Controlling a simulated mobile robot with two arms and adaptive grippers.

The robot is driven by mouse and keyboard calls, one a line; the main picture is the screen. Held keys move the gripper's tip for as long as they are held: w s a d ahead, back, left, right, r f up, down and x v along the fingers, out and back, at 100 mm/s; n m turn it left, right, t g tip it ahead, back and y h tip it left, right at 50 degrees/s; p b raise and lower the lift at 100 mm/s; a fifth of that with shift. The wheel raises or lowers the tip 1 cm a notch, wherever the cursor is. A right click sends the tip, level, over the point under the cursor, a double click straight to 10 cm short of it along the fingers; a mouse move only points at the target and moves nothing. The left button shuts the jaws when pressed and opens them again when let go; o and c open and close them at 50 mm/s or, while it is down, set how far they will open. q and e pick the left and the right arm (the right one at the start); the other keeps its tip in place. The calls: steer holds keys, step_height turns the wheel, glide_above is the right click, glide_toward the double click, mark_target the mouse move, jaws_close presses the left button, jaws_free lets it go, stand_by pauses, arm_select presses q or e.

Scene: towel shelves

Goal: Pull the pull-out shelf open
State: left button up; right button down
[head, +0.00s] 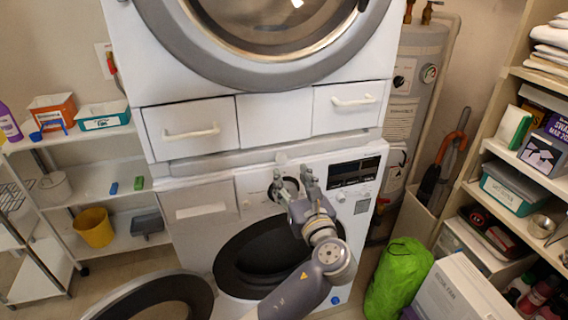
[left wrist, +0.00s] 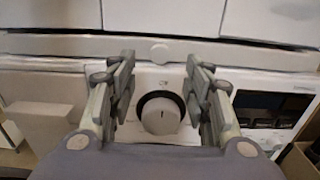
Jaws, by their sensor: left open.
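The pull-out shelf (head: 215,165) is a thin white panel between the dryer above and the washing machine below. It looks pushed in. Its small round white knob (left wrist: 159,53) sits at the middle of its front edge in the left wrist view. My left gripper (head: 293,176) is open and empty in front of the washer's top panel, just below the shelf. In the left wrist view its fingers (left wrist: 160,72) stand either side of the knob's line, with no contact visible. The washer's round dial (left wrist: 160,113) shows between the fingers, lower down. My right gripper is not in view.
Two drawers with white bar handles (head: 191,133) (head: 352,101) are above the shelf. The washer's round door (head: 160,298) stands open at the lower left. A green bag (head: 398,280) and a shelving unit (head: 478,187) are at the right.

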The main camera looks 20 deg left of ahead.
mark_target(282, 160)
arm_select(q)
steer(key=x, duration=0.7)
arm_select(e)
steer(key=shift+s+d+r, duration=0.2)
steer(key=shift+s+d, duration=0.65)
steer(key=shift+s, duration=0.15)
arm_select(q)
jaws_close()
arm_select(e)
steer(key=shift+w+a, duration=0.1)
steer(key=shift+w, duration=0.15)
